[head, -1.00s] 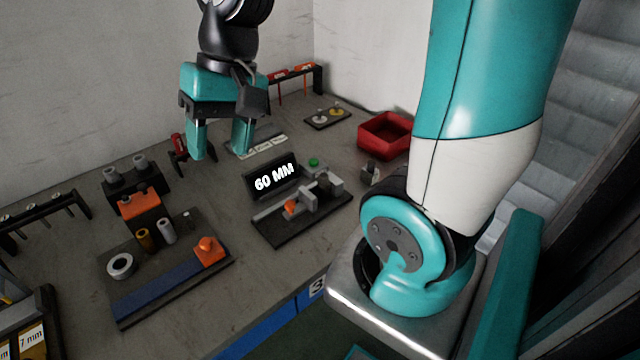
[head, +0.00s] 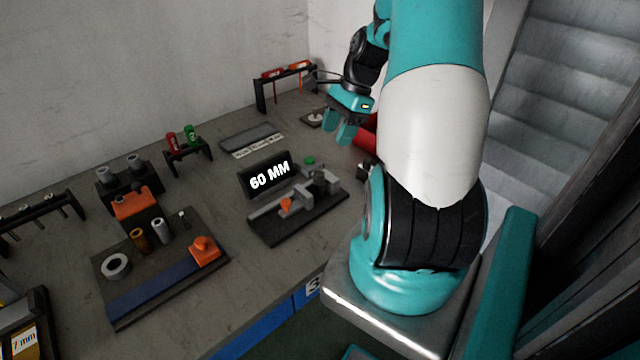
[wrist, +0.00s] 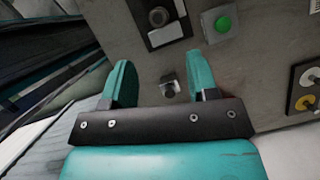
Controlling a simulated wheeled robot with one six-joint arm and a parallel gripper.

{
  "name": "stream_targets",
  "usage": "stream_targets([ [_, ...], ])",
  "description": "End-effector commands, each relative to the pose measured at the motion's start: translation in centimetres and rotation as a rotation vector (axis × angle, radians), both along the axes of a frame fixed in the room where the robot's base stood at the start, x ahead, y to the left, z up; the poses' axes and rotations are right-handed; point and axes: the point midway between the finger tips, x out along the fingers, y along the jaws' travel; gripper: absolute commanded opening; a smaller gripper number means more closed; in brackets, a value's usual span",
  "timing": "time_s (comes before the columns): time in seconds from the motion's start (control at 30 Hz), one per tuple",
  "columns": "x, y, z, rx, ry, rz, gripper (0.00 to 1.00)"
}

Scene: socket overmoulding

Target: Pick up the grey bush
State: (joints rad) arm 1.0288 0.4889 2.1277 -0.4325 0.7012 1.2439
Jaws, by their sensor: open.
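A grey cylinder, which looks like the grey bush (head: 159,229), stands upright on the dark board (head: 120,318) at the left of the bench, beside a brass-coloured bush (head: 139,238). My gripper (head: 338,138) is open and empty, above the bench at the back right, well away from that cylinder. In the wrist view my gripper (wrist: 160,62) has its two teal fingers apart. A small grey block with a dark top (wrist: 169,87) shows between them, on the bench below. The grey cylinder is not visible in the wrist view.
A red bin (head: 366,133) is partly hidden by my arm. A white ring (head: 116,266) and orange block (head: 205,249) share the left board.

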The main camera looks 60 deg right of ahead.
Motion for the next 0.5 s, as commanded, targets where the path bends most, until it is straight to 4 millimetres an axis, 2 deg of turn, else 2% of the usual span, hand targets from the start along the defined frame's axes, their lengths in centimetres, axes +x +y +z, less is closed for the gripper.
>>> stream_targets([
  [0.1,0.4,1.0,-2.3,0.005,0.004,0.002,0.54],
  [0.2,0.7,1.5,-3.7,0.003,0.002,0.002,0.54],
  [0.5,0.9,2.5,-6.1,0.004,0.003,0.003,0.54],
])
